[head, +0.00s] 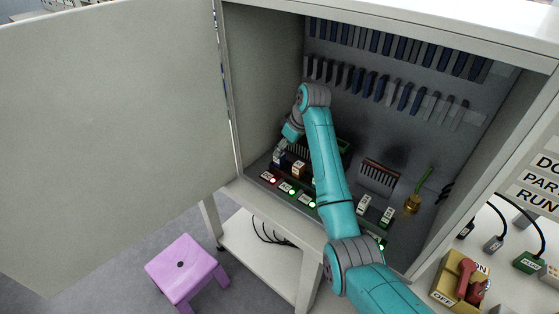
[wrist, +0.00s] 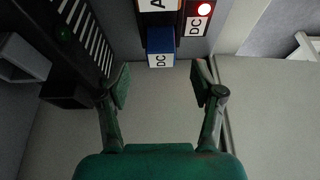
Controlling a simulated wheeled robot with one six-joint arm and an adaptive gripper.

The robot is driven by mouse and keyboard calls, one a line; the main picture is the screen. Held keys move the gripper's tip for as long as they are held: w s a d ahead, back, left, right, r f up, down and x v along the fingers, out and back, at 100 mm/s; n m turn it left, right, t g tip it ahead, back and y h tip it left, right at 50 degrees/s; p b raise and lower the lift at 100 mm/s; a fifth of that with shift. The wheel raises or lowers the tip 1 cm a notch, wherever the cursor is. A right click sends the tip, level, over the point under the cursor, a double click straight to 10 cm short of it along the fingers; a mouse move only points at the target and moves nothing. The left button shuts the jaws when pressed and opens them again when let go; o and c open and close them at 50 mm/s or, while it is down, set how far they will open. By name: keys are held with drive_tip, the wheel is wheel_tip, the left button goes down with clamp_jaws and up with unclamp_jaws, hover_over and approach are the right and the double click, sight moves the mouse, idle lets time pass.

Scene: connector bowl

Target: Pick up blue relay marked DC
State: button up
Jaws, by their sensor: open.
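The blue relay marked DC (wrist: 160,42) stands at the top middle of the wrist view, with its white DC label facing the camera. In the head view, the blue relay (head: 279,158) sits at the left end of the row on the cabinet floor. My gripper (wrist: 161,83) is open and empty, its two fingers spread left and right just below the relay in the wrist view. The relay lies between the lines of the fingers but apart from them. In the head view, my gripper (head: 284,146) is small and partly hidden at the relay.
A relay marked A (wrist: 157,5) adjoins the blue one. A socket marked DC with a red light (wrist: 196,20) is beside it. A dark slotted panel (wrist: 85,35) is close on the left. The open cabinet door (head: 110,130) stands at left.

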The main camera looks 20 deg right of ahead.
sight(280, 161)
drive_tip(key=shift+x, duration=2.55)
drive_tip(key=shift+s, duration=0.1)
drive_tip(key=c, duration=1.2)
